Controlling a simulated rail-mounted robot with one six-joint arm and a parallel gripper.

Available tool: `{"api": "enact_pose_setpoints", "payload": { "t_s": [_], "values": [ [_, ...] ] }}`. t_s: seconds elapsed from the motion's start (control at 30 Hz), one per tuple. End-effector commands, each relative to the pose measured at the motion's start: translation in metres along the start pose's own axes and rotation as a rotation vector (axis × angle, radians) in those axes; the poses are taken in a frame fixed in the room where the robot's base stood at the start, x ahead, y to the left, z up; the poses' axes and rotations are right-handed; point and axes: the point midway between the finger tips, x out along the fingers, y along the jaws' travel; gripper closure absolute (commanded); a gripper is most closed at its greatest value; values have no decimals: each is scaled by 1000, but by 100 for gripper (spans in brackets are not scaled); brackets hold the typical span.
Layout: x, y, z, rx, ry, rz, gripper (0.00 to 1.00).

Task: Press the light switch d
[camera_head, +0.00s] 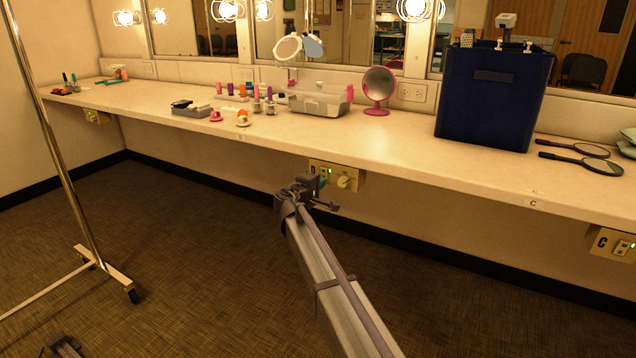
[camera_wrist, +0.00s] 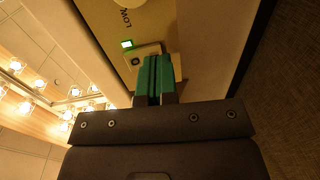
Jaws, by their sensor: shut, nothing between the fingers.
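My gripper (camera_head: 318,186) is shut and empty in front of a beige switch box (camera_head: 352,171) under the counter edge. The box has a round knob (camera_head: 344,183); its letter is not readable. In the wrist view the green fingertips (camera_wrist: 153,78) are together, over or close against a pale switch plate (camera_wrist: 139,58). A lit green indicator (camera_wrist: 127,44) and the word "LOW" show on the panel. I cannot tell whether the fingertips touch the switch. Another box (camera_head: 604,241) at the right seems marked C, and one (camera_head: 95,116) is at the far left. No letter D is readable.
A metal rack (camera_head: 60,140) stands at the left. The floor below is open.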

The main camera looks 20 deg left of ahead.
Motion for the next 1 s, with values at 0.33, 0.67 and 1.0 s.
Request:
{"api": "enact_pose_setpoints", "payload": {
  "t_s": [0.33,0.67,1.0],
  "values": [
    [-76,-19,6,0,-3,0,100],
    [-121,-28,4,1,-5,0,100],
    [-122,-28,4,1,-6,0,100]
  ]
}}
